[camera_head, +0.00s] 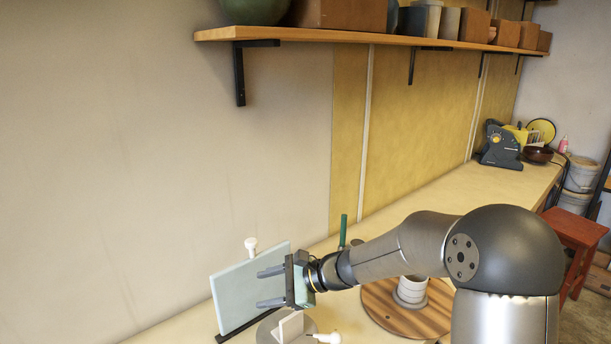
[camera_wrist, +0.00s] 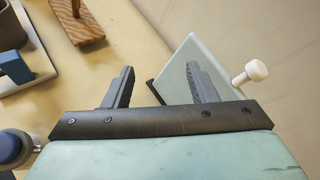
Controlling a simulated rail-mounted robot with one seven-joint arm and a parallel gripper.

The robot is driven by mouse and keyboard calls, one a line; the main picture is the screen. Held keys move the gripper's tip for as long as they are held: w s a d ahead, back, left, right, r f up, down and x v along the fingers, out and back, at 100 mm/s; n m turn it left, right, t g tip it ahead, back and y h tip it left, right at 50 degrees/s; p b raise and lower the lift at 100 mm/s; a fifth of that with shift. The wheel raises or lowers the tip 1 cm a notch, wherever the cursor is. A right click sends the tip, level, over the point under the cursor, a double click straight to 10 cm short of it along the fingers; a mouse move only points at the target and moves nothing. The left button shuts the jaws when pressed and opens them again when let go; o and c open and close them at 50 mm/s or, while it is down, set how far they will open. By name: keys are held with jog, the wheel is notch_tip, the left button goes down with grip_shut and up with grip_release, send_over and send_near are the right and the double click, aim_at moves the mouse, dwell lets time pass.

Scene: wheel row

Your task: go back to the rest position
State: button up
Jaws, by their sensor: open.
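My gripper (camera_head: 270,287) is open and empty, with its two fingers spread apart and pointing left in the head view. It is in front of a pale blue-green panel (camera_head: 240,292) that stands upright in a dark base. In the wrist view the open gripper (camera_wrist: 160,88) shows both fingers, with the panel (camera_wrist: 186,60) beyond them and partly hidden by the right finger. A white knob (camera_head: 251,244) shows at the panel's top edge; in the wrist view a white knob (camera_wrist: 252,72) is beside the panel.
Below my gripper is a grey disc (camera_head: 268,328) with a pale upright block (camera_head: 291,327). A round wooden board (camera_head: 380,309) carries a grey-white ringed cup (camera_head: 411,290) under my arm. A green rod (camera_head: 343,230) stands behind.

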jog(key=s+d+f+n+g+h, duration=0.1)
jog(key=s+d+n+h, duration=1.1)
jog(key=s+d, duration=1.2)
jog(key=s+n, duration=0.1)
jog(key=s, duration=0.2)
jog(key=shift+s+n+h, duration=0.25)
jog(key=shift+n+h, duration=0.15)
jog(key=shift+f, duration=0.1)
